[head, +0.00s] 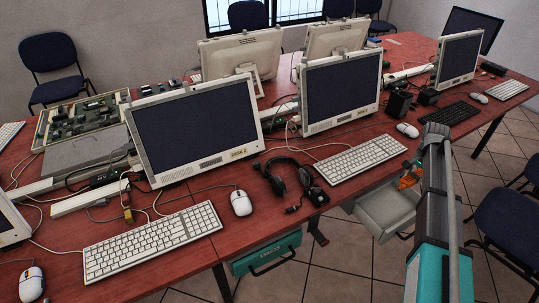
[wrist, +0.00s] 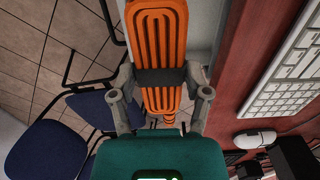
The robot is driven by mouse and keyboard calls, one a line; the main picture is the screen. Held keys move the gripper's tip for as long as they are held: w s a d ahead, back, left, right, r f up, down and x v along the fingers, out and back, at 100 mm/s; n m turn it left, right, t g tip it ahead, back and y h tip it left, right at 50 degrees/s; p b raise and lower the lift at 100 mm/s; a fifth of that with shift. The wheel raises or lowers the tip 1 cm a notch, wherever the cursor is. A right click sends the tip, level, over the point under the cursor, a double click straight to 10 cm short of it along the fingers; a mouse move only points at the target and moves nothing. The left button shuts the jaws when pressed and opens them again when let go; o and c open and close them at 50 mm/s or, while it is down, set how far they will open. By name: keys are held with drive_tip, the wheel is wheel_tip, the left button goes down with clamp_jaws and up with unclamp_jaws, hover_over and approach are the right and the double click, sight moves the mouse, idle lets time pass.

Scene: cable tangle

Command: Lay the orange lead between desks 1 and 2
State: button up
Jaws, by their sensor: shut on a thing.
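The orange lead (wrist: 160,40) is a bundled coil with a black strap (wrist: 160,78) around its middle. My gripper (wrist: 162,85) is shut on it, with one finger on each side near the strap. In the head view a small part of the orange lead (head: 408,179) shows beside my arm, above an open pale drawer; my arm hides the rest. The monitor in the middle (head: 195,130) and the one right of it (head: 340,90) stand on the red desks, each with a small yellow label. The left one seems to read desk 2; the other is unclear.
A headset (head: 285,175), white keyboards (head: 360,158) and mice (head: 241,203) crowd the desktops, with loose cables around them. The pale drawer (head: 388,212) sticks out at the front edge. Blue chairs (head: 505,230) stand at the right on the tiled floor.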

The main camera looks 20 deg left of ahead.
wheel_tip(320, 180, up, 27)
drive_tip(key=p, duration=2.5)
drive_tip(key=shift+p, duration=0.4)
